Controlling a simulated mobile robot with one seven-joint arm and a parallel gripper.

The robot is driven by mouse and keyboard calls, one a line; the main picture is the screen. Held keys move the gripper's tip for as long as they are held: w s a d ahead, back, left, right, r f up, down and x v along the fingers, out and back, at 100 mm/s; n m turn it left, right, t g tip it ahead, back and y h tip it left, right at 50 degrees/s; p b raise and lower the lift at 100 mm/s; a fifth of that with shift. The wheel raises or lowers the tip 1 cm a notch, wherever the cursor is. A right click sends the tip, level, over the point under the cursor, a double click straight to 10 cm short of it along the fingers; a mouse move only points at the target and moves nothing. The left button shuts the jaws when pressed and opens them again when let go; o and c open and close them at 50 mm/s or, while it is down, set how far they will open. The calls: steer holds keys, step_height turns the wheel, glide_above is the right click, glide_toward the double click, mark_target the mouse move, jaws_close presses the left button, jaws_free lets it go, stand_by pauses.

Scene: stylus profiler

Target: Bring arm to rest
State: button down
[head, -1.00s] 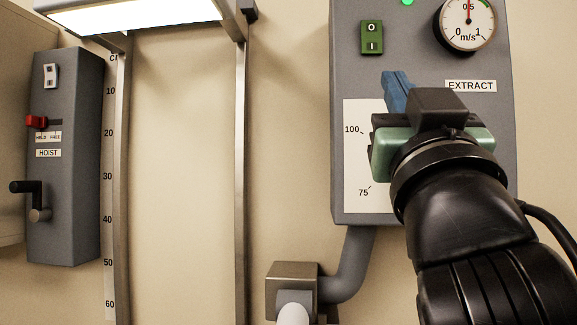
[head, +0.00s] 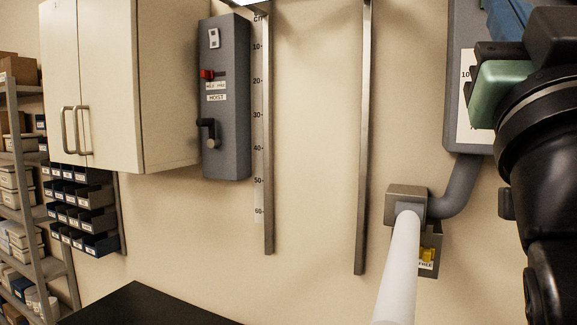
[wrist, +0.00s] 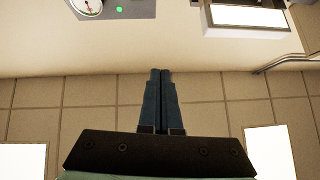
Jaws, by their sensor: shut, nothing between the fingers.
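My gripper (wrist: 160,75) shows in the wrist view with its two blue fingers together and nothing between them. Beyond the fingertips are a pale wall and a tiled surface. In the head view, my dark arm with its green wrist part fills the right edge, and a blue finger (head: 509,22) shows at the top right. The fingertips are cut off there. The arm stands in front of the grey extract panel (head: 457,60) and hides most of it.
A grey hoist box (head: 228,140) with a red switch and crank hangs beside vertical metal rails (head: 364,150). A white cabinet (head: 110,85), blue bins (head: 85,215) and shelving stand left. A black tabletop (head: 145,305) is low. A white pipe (head: 400,265) rises near my arm.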

steer(key=s+a+f+n+t+y, duration=0.1)
steer(key=a+f+y, duration=0.3)
steer(key=a, duration=0.4)
steer(key=s+a+f+n+t+y, duration=0.1)
steer(key=s+a+f+n+y, duration=0.1)
steer(key=a, duration=0.7)
steer(key=shift+s+a+f+n+y, duration=0.15)
steer(key=shift+s+f+n+y, duration=0.35)
steer(key=shift+f+y, duration=0.9)
steer(key=shift+w+r, duration=0.15)
steer(key=shift+r, duration=0.1)
